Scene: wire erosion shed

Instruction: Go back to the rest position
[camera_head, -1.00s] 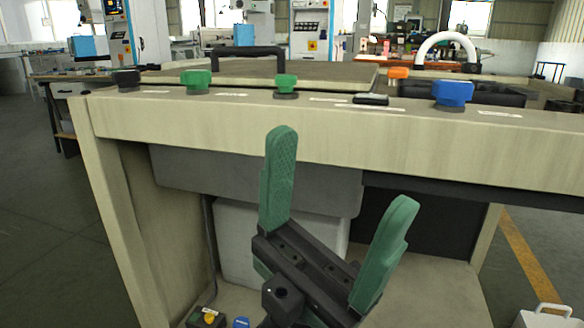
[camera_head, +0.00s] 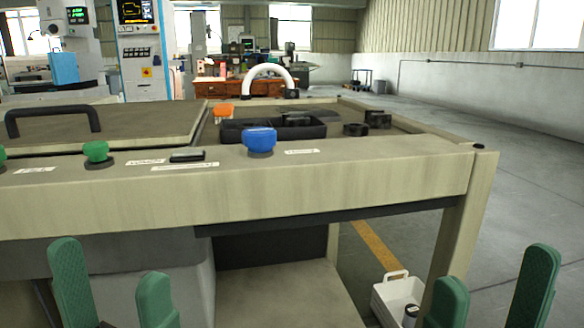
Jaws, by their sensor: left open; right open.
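My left gripper (camera_head: 112,290) is at the lower left of the head view. Its two green fingers stand apart with nothing between them. My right gripper (camera_head: 492,300) is at the lower right, its green fingers also apart and empty. Both are low in the picture, in front of the bench (camera_head: 330,190) and below its top edge, and neither appears to touch anything. The palms and most of both arms are cut off by the bottom of the picture.
The bench front carries a blue knob (camera_head: 260,141) and a green knob (camera_head: 96,152). Behind them are a black tray (camera_head: 235,131), an orange knob (camera_head: 223,110) and a black handle (camera_head: 50,110). A white crate (camera_head: 385,298) stands on the floor by the right leg. Floor is clear at right.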

